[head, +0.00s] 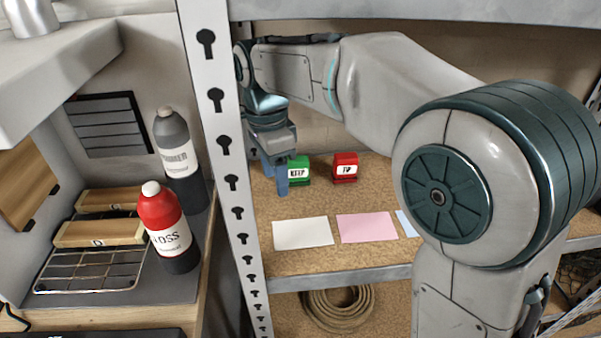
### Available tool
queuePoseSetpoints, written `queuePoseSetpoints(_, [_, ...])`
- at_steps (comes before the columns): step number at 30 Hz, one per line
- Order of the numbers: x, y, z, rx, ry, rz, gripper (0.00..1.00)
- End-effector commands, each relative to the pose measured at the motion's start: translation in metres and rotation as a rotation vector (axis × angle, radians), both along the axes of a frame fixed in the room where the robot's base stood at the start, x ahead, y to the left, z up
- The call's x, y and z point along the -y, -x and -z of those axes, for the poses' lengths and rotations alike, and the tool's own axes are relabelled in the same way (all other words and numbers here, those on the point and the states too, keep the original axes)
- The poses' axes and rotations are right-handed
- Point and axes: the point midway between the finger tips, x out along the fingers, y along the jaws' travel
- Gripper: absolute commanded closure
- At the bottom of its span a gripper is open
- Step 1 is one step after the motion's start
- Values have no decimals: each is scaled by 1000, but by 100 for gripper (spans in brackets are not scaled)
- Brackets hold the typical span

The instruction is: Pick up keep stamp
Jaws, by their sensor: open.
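The keep stamp (299,171) is a small green block with a white label reading KEEP. It stands on the shelf board in the head view, just right of the metal upright. My gripper (279,185) is open at the left side of the keep stamp. Its fingers hang down in front of the stamp's left edge and hide part of it. I cannot tell whether a finger touches the stamp or whether the stamp is between the fingers.
A red stamp (345,167) stands to the right. White (303,233), pink (367,227) and partly hidden blue (405,222) cards lie in front. The perforated upright (232,180) is close left of my gripper. Bottles (166,225) stand beyond it. Coiled rope (338,308) lies below.

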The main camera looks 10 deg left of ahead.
Motion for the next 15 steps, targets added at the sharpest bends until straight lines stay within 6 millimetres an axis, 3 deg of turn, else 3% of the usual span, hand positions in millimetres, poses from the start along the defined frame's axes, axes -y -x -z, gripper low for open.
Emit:
queuePoseSetpoints(7, [4, -57, -15, 72, 59, 235, 47])
queuePoseSetpoints(15, [11, -79, -22, 118, 85, 339, 47])
